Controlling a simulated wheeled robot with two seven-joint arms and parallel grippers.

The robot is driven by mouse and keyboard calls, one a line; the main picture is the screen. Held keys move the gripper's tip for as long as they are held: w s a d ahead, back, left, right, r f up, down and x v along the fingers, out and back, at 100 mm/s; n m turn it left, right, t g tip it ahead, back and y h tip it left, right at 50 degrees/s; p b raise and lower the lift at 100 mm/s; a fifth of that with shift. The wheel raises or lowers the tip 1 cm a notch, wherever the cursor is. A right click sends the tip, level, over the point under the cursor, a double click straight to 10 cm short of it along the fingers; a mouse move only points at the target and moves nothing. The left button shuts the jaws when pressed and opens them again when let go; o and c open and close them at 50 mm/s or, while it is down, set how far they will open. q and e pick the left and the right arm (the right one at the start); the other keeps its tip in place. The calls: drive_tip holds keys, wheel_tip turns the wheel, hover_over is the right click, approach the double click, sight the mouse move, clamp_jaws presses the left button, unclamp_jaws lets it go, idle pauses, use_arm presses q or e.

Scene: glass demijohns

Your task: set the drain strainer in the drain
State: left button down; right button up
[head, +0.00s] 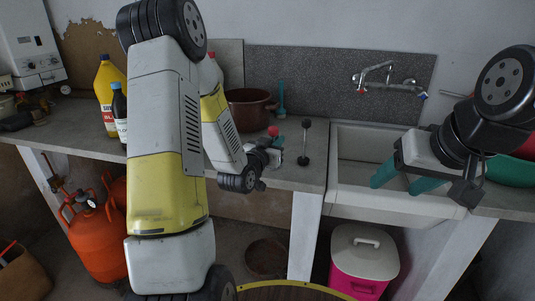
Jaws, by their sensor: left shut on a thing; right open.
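My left gripper (276,144) is over the counter, left of the sink. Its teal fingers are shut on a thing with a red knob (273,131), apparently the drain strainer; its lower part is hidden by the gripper. The white sink (345,187) is at the right of the counter. I cannot make out its drain; the basin floor is partly hidden. My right gripper (398,183) is open and empty above the sink's front part, its two teal fingers spread apart.
A brown pot (247,108) is behind. The wall tap (388,78) overhangs the sink. A green bowl (512,171) is at the right. Bottles (108,90) stand left.

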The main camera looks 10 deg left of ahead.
use_arm(q)
drive_tip(key=shift+w+a, duration=0.1)
drive_tip(key=w+a+f, duration=0.1)
drive_tip(key=w+a, duration=0.1)
drive_tip(key=w, duration=0.2)
drive_tip(key=w+a+f, duration=0.1)
drive_tip(key=w+a, duration=0.2)
drive_tip(key=w, duration=0.2)
drive_tip(key=w+a+f, duration=0.2)
drive_tip(key=w, duration=0.3)
drive_tip(key=shift+a, duration=0.15)
drive_tip(key=shift+f, duration=0.25)
drive_tip(key=shift+f, duration=0.2)
drive_tip(key=c, duration=1.5)
unclamp_jaws()
drive_tip(key=shift+c, duration=0.2)
